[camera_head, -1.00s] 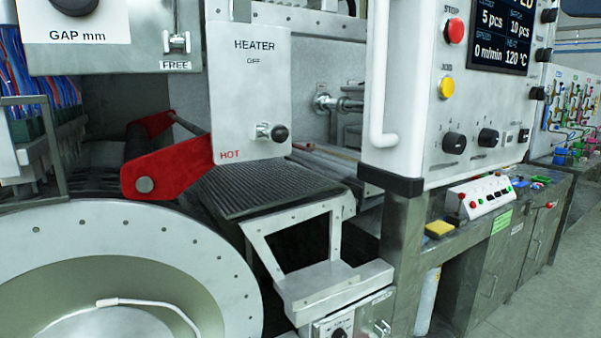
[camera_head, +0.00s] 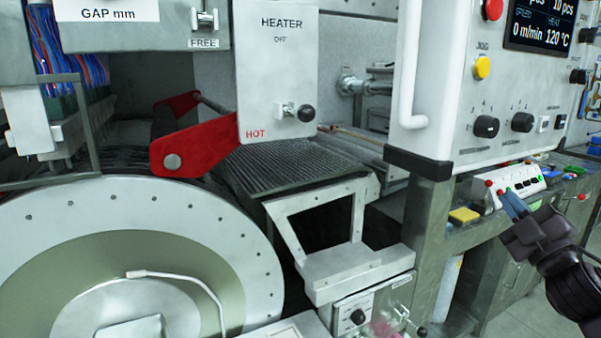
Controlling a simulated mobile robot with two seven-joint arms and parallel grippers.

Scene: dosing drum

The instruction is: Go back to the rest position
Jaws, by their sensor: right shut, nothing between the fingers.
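My right gripper (camera_head: 508,200) is at the right of the head view, its dark arm coming in from the right edge. Its blue-grey fingers are together with nothing between them. They overlap the small white control box (camera_head: 521,188) with red and green knobs in the picture; whether they touch it I cannot tell. My left gripper is not in view.
The round dosing drum (camera_head: 215,222) fills the lower left. A red bracket (camera_head: 195,148) and the heater panel (camera_head: 277,75) stand behind it. A metal chute frame (camera_head: 330,275) is in the middle. A white control cabinet (camera_head: 455,110) with a handle stands at the right. A yellow block (camera_head: 464,215) lies on the bench.

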